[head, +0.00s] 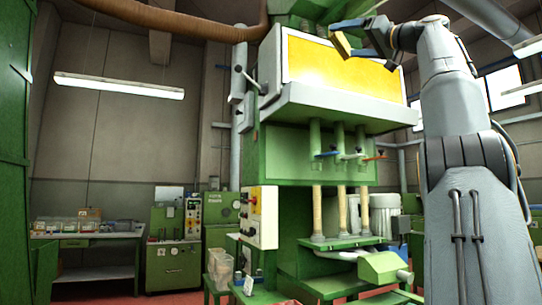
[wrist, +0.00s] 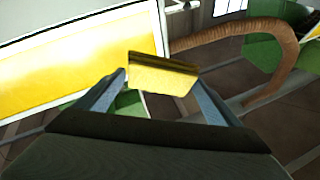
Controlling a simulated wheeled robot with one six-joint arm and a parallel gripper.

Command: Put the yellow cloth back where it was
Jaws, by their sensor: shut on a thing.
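My gripper (head: 345,40) is raised high at the upper right of the head view, in front of the large yellow panel of the green machine. It is shut on the yellow cloth (head: 341,45), which shows as a small folded block at the fingertips. In the wrist view the yellow cloth (wrist: 162,77) spans the gap between the two blue-grey fingers of my gripper (wrist: 160,82). The cloth is held in the air and touches nothing else that I can see. No empty spot for the cloth can be made out.
The green machine (head: 285,165) with its bright yellow panel (head: 325,65) stands close by. A brown hose (head: 165,22) runs overhead; it also shows in the wrist view (wrist: 285,50). A bench (head: 100,240) with several small containers stands far left. A clear bin (head: 221,265) sits low in front.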

